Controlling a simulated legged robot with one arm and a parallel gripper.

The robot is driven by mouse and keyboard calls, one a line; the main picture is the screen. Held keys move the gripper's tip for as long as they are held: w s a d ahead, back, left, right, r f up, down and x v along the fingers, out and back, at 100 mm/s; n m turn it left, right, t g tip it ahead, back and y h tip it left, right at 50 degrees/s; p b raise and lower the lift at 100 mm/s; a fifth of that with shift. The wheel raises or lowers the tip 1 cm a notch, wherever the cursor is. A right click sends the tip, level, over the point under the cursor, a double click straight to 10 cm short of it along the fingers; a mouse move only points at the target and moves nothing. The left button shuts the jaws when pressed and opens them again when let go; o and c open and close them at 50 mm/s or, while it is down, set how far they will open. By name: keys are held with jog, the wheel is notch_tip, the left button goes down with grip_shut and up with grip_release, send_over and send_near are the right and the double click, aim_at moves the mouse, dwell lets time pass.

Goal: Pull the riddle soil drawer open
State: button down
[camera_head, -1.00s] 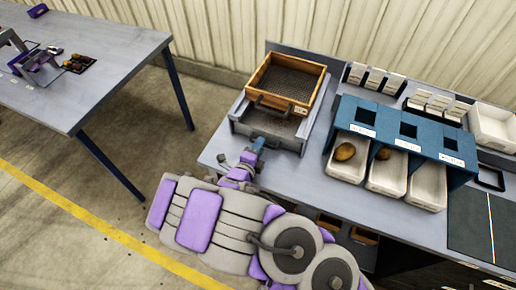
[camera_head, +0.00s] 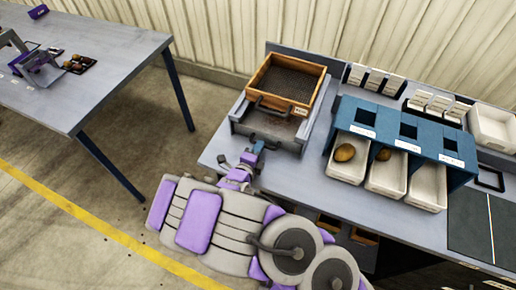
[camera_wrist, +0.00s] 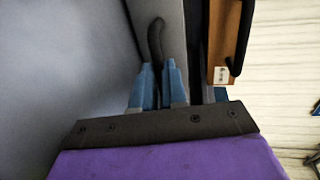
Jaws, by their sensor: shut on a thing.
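The riddle is a wooden-framed mesh sieve (camera_head: 289,82) sitting on a grey metal base on the bench. The soil drawer (camera_head: 270,139) is low at the front of that base, below the sieve. My gripper (camera_head: 256,149) is at the drawer's front, on its left part. In the wrist view its two blue fingers (camera_wrist: 159,88) are shut on a dark curved handle (camera_wrist: 155,42). The fingers hide part of the handle. The head view is too small to tell how far out the drawer stands.
A blue sorting stand (camera_head: 405,135) with white trays (camera_head: 345,170), two of them holding potatoes, is to the right on the bench (camera_head: 300,180). A white bin (camera_head: 493,127) stands at the far right. Another table (camera_head: 85,85) is at left, with open floor between.

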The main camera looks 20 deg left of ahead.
jog(key=shift+s+p, duration=0.55)
jog(key=f+p+v, duration=0.3)
jog(key=p+v, duration=0.9)
jog(key=v, duration=0.4)
jog(key=shift+s+f, duration=0.3)
jog(key=shift+s, duration=0.35)
jog(key=shift+a, duration=0.1)
jog(key=c, duration=1.2)
grip_release()
jog(key=shift+w, duration=0.1)
jog(key=shift+o, duration=0.2)
jog(key=shift+p, duration=0.3)
jog(key=shift+r, duration=0.1)
jog(key=p+v, duration=1)
jog(key=v, duration=0.7)
jog(key=shift+a, duration=0.2)
